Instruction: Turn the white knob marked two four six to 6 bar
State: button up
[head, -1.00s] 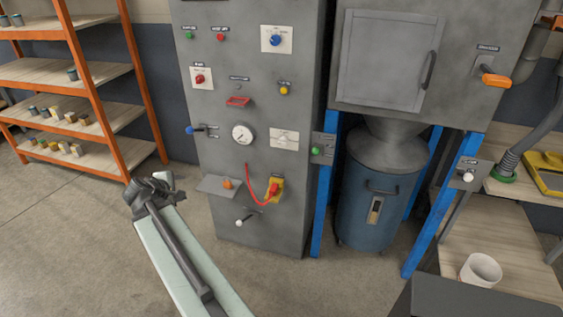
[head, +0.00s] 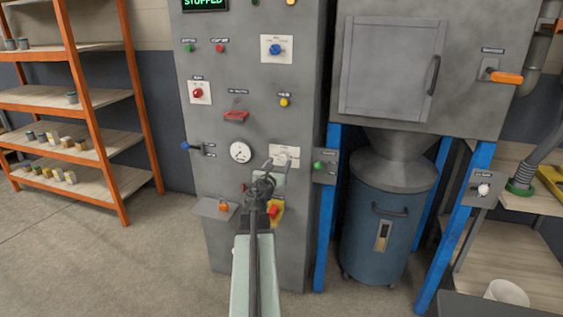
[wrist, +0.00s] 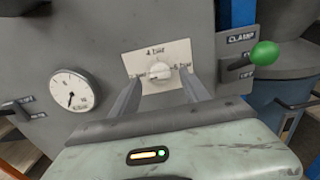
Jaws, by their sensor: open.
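The white knob (wrist: 160,70) sits on a white plate (wrist: 153,57) on the grey cabinet front. The plate reads 4 bar at the top and 6 bar at the right; the left label is partly hidden by a finger. Which way the knob points is hard to tell. My gripper (wrist: 164,79) is open, its fingers spread to the left and right of the knob in the wrist view; I cannot tell if they touch it. In the head view my gripper (head: 279,164) is in front of the plate (head: 292,151), covering part of it.
A round gauge (wrist: 73,92) is left of the plate. A green-knobbed clamp lever (wrist: 264,54) sticks out at the right. Below in the head view are a small shelf (head: 211,208) and a red-and-yellow switch (head: 275,212). A blue drum (head: 380,228) stands to the right.

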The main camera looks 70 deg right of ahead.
aim_at(282, 159)
jog(key=d, duration=0.4)
jog(key=shift+w, duration=0.15)
jog(key=shift+a, duration=0.1)
grip_shut()
